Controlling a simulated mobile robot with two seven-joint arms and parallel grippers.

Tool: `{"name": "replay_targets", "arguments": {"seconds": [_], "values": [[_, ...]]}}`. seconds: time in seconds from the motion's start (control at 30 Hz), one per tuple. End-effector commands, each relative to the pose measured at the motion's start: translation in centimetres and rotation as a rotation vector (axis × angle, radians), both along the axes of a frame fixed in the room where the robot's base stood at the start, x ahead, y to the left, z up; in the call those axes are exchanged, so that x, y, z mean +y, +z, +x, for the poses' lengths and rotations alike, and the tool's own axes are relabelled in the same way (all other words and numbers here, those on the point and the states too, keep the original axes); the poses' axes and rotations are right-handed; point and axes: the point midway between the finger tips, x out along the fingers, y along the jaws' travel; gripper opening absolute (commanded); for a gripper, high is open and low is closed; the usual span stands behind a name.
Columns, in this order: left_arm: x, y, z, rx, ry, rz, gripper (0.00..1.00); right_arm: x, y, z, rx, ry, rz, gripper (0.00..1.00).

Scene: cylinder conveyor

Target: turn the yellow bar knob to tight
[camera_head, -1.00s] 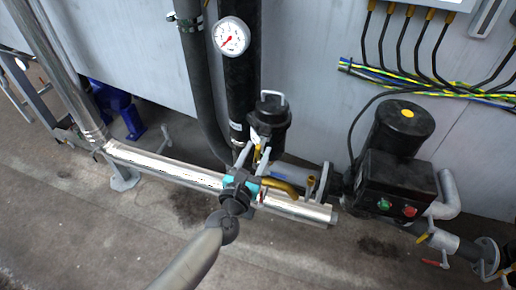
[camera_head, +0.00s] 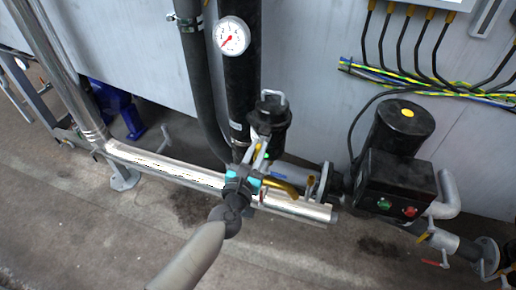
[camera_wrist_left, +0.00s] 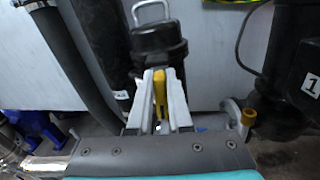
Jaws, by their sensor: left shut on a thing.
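The yellow bar knob (camera_wrist_left: 159,88) stands upright between the two pale fingers of my left gripper (camera_wrist_left: 160,78) in the left wrist view. My left gripper (camera_head: 260,154) is shut on the knob, just in front of the black canister with the grey loop handle (camera_head: 270,118). That canister also shows behind the fingers in the left wrist view (camera_wrist_left: 158,42). In the head view the fingers mostly hide the knob. No tight marking can be read. My right gripper is not in view.
A shiny pipe (camera_head: 170,168) runs beneath my gripper. A yellow lever (camera_head: 281,187) sits just right of it. A black motor box with green and red buttons (camera_head: 397,180) stands further right. A dial gauge (camera_head: 233,36) is on the thick black pipe behind.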

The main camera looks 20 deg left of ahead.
Motion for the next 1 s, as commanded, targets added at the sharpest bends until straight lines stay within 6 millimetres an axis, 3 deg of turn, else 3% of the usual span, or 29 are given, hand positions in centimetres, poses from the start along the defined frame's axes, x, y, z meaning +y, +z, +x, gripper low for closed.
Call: {"name": "replay_targets", "arguments": {"seconds": [0.57, 1.0], "values": [[-0.07, -0.04, -0.02, 0.000, 0.000, 0.043, 0.00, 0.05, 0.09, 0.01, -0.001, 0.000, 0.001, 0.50], [-0.54, -0.17, -0.05, -0.010, 0.000, 0.366, 0.00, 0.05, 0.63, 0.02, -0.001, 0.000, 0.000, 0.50]]}}
